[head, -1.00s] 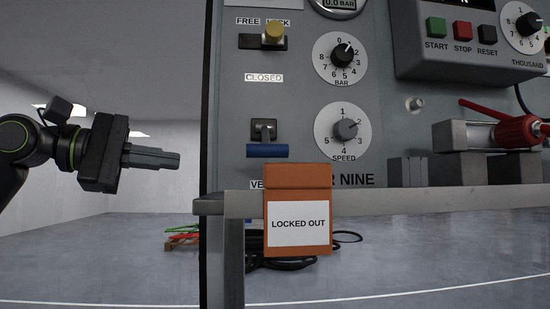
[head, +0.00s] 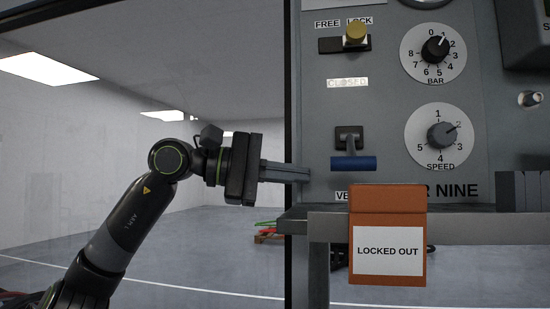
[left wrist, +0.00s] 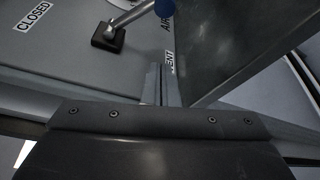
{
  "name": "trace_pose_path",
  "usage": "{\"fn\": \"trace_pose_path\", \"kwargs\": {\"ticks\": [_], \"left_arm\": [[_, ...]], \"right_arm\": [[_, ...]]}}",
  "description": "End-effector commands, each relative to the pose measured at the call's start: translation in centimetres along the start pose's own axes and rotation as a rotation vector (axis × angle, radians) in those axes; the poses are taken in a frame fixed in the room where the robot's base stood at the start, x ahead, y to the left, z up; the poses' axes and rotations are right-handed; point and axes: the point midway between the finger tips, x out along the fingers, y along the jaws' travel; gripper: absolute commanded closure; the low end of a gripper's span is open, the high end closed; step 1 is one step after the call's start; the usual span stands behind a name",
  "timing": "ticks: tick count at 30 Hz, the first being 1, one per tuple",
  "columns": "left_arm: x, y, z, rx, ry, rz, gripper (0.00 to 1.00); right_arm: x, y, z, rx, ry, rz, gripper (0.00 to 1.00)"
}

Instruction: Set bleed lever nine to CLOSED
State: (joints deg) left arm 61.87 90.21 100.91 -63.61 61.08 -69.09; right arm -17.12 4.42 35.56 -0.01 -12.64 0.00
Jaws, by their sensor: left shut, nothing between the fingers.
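The bleed lever has a dark square base and a blue handle (head: 354,163) on the grey panel. The handle hangs low, below the CLOSED label (head: 347,83) and just above a partly hidden label starting "VE". My left gripper (head: 308,174) is shut and empty, its fingertips just left of the blue handle with a small gap in the picture. In the left wrist view the shut fingers (left wrist: 161,85) point toward the panel. The lever's stem and blue end (left wrist: 165,8) show at the top, and the CLOSED label (left wrist: 32,15) at upper left. My right gripper is not in view.
An orange LOCKED OUT box (head: 387,250) hangs on the grey ledge (head: 480,228) below the lever and hides part of the lower label. A brass FREE/LOCK knob (head: 356,34) is above; BAR (head: 436,50) and SPEED (head: 442,135) dials are to the right.

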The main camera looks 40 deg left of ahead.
Motion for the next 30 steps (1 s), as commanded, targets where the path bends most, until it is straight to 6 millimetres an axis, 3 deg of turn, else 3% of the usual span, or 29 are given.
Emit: {"fn": "trace_pose_path", "kwargs": {"ticks": [1,9,18,30], "left_arm": [[1.0,0.5,0.2,-0.001,-0.005,-0.003,1.00],[5.0,0.4,0.2,-0.001,-0.004,-0.002,1.00],[3.6,0.1,3.5,0.002,0.001,0.000,1.00],[3.5,0.0,3.8,-0.001,0.000,0.000,1.00]], "right_arm": [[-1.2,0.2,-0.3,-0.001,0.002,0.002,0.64],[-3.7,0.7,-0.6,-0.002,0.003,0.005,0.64],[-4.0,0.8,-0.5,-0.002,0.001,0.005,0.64],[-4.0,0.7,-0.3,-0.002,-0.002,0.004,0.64]]}}
